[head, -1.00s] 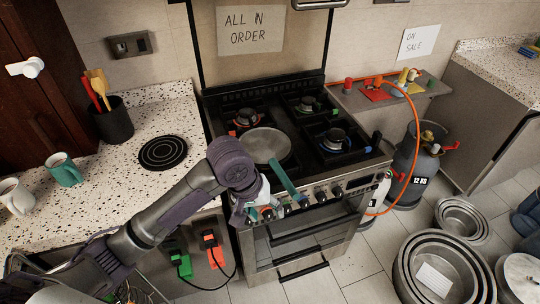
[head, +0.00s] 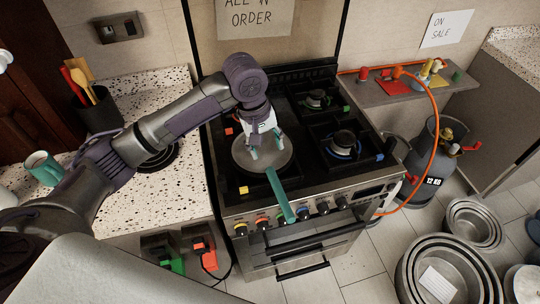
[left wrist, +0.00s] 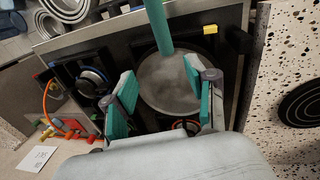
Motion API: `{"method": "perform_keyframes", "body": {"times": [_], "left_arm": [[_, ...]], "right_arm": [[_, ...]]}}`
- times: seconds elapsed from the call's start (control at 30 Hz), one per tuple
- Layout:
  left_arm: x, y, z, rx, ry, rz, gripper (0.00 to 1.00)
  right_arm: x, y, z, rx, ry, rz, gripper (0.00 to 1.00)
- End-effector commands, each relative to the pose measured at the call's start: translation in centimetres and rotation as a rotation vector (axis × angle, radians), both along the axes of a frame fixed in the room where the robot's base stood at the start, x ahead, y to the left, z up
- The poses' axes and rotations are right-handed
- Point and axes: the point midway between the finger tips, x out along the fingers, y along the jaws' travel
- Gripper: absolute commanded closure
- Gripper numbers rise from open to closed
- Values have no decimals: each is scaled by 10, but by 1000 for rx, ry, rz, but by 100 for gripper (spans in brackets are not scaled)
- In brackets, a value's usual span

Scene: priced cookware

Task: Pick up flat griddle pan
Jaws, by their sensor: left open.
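The flat griddle pan (head: 278,160) is round and grey with a long teal handle (head: 279,194). It sits on the front left part of the stove (head: 310,182), its handle pointing toward the front edge. My left gripper (head: 267,153) is over the pan's disc with its teal fingers apart. In the left wrist view the open fingers frame the pan (left wrist: 168,82), and the handle (left wrist: 159,27) runs away from the gripper toward the top. Nothing is between the fingertips that I can tell as held. My right gripper is not in view.
Stove burners (head: 343,145) stand right of the pan. A speckled counter (head: 120,205) with a teal mug (head: 43,168) and a utensil pot (head: 97,112) lies left. An orange hose (head: 437,130) runs to a gas cylinder (head: 432,165). Nested metal pans (head: 408,270) are on the floor.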

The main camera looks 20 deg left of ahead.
Motion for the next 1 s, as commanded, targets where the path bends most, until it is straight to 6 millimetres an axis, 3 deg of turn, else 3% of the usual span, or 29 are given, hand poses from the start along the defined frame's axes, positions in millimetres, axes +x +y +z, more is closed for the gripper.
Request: {"method": "perform_keyframes", "body": {"times": [0.1,0.23,0.37,0.63,0.8,1.0], "left_arm": [[2,-4,-24,0,5,-1,43],[5,-7,-45,0,3,1,43],[6,-8,-56,1,0,-1,43],[3,-7,-84,2,4,0,43],[6,-11,-106,0,0,-3,43],[6,-11,-111,1,-1,-3,43]], "right_arm": [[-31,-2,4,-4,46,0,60],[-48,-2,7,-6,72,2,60],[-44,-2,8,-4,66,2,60],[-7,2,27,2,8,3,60],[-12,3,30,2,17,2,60],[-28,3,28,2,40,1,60]]}}
